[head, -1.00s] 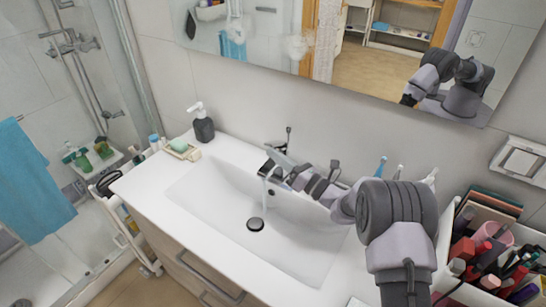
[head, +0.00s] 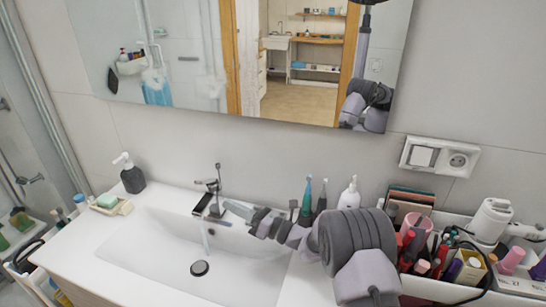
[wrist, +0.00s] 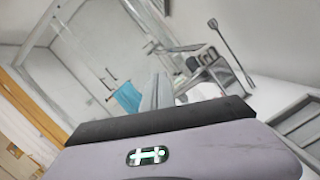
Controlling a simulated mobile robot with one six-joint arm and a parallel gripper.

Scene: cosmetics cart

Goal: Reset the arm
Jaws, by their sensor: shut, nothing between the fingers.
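My arm reaches in from the right over the white sink in the head view. My gripper (head: 236,208) is at its left end, shut and empty, just right of the chrome faucet (head: 214,186) in the picture. I cannot tell whether it touches the faucet. In the wrist view my closed fingers (wrist: 157,90) point away from the camera, with nothing between them. A pale streak like running water shows under the faucet's spout.
The sink basin (head: 150,250) lies below the arm. A dark soap dispenser (head: 132,180) and a soap dish (head: 110,206) stand at left. Toothbrushes (head: 306,195) and a white bottle (head: 349,194) stand behind the arm. A crowded cosmetics box (head: 440,289) is at right.

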